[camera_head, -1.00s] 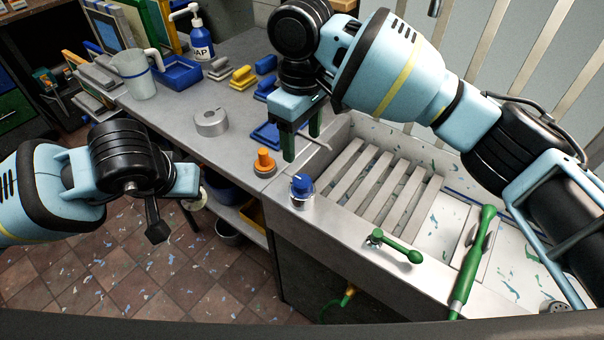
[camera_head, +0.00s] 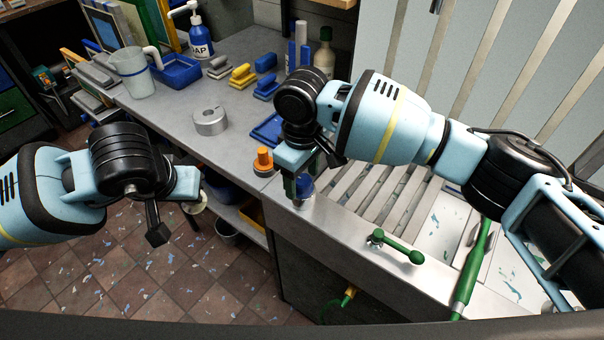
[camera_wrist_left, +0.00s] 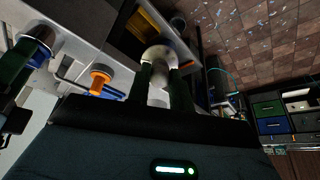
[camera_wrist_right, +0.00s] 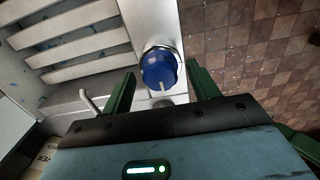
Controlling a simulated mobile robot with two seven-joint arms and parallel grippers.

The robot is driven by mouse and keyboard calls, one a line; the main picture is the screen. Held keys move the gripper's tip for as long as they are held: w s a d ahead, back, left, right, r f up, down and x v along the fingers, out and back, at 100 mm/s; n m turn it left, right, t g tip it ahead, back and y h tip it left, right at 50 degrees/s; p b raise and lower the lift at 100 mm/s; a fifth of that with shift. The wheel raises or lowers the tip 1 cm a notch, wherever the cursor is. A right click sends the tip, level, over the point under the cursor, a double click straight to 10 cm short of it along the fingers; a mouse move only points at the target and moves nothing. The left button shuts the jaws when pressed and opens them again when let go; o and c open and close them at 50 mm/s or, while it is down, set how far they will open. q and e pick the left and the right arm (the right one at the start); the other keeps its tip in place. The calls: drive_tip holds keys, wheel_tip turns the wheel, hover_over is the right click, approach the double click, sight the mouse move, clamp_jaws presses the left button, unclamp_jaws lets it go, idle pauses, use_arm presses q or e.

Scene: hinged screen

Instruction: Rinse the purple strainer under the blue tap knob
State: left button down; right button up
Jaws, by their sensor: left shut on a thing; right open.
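The blue tap knob (camera_head: 306,184) stands on the sink's front left corner. In the right wrist view the knob (camera_wrist_right: 160,68) sits between the spread green fingers of my right gripper (camera_wrist_right: 162,88), with space at both sides. In the head view the right gripper (camera_head: 297,188) points down and partly hides the knob. My left gripper (camera_wrist_left: 163,80) is shut on a pale rounded thing (camera_wrist_left: 160,55), beyond the bench's front edge. I cannot tell if this is the strainer; no purple shows on it. In the head view the left fingers are mostly hidden.
An orange knob (camera_head: 264,162) stands just left of the blue one. A green lever (camera_head: 398,246) and a green handle (camera_head: 473,270) lie along the sink's right. The slatted rack (camera_head: 365,190) covers the basin. A grey cylinder (camera_head: 210,121) and a pitcher (camera_head: 132,74) stand on the bench.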

sight(302, 179)
drive_tip(key=c, duration=1)
use_arm(q)
drive_tip(key=shift+r+t+p, duration=0.3)
drive_tip(key=shift+r+p, duration=0.15)
drive_tip(key=shift+r, duration=0.8)
use_arm(e)
drive_tip(key=shift+r+n, duration=0.2)
drive_tip(key=shift+n, duration=0.6)
use_arm(q)
drive_tip(key=shift+w+r, duration=0.1)
drive_tip(key=shift+r, duration=0.55)
use_arm(e)
drive_tip(key=shift+f+n, duration=0.15)
drive_tip(key=shift+n, duration=0.75)
drive_tip(key=o, duration=1)
use_arm(q)
drive_tip(key=shift+r+p, duration=0.2)
drive_tip(key=shift+p, duration=0.1)
use_arm(e)
wheel_tip(302, 179, up, 12)
